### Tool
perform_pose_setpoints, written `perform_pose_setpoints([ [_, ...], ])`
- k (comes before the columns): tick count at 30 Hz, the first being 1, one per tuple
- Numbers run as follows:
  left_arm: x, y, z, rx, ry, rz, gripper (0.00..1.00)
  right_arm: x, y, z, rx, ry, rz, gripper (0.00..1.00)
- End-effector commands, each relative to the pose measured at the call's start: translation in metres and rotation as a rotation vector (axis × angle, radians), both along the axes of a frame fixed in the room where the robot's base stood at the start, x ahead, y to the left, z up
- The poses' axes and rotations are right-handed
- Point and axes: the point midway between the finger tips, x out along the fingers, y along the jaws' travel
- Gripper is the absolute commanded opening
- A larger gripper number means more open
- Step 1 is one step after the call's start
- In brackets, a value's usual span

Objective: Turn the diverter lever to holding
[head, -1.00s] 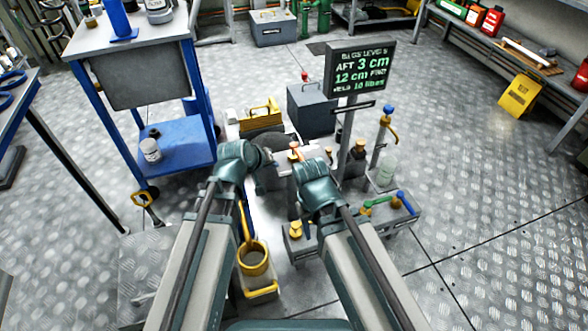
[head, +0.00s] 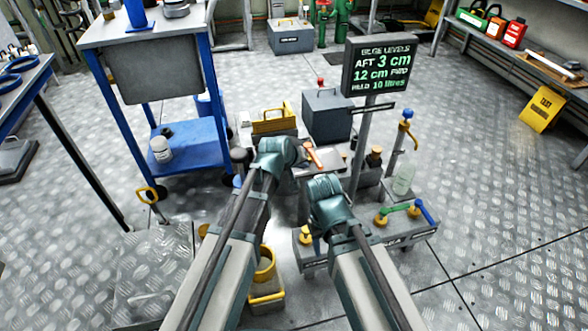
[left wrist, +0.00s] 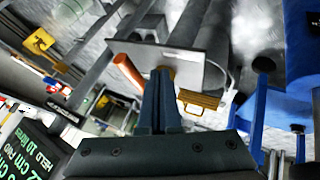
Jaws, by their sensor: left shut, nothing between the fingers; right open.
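An orange lever handle (head: 312,153) stands on the low grey unit in the middle of the head view; I take it for the diverter lever. In the left wrist view the orange handle (left wrist: 128,73) slants just left of my fingertips, by a grey plate. My left gripper (head: 278,151) is beside the handle, to its left in the head view. Its fingers (left wrist: 163,76) are shut and empty; contact with the handle cannot be told. The holding label is not readable. My right gripper (head: 330,200) is open, lower and to the right, its fingertips mostly hidden by the wrist.
A bilge level display (head: 380,66) stands on a post behind right. A valve block with green and blue handles (head: 395,209) is at right. A blue trolley (head: 187,146) is left.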

Motion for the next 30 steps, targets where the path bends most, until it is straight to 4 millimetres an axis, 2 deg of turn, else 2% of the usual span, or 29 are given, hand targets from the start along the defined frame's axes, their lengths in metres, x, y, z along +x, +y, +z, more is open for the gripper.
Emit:
perform_pose_setpoints([
  [6,0.006,-0.013,0.004,0.001,-0.001,0.000,0.00,0.000,0.000,0.004,0.000,0.000,0.001,0.50],
  [30,0.006,-0.021,0.003,0.002,0.004,0.069,0.00,0.000,0.000,0.003,0.000,0.000,0.001,0.50],
])
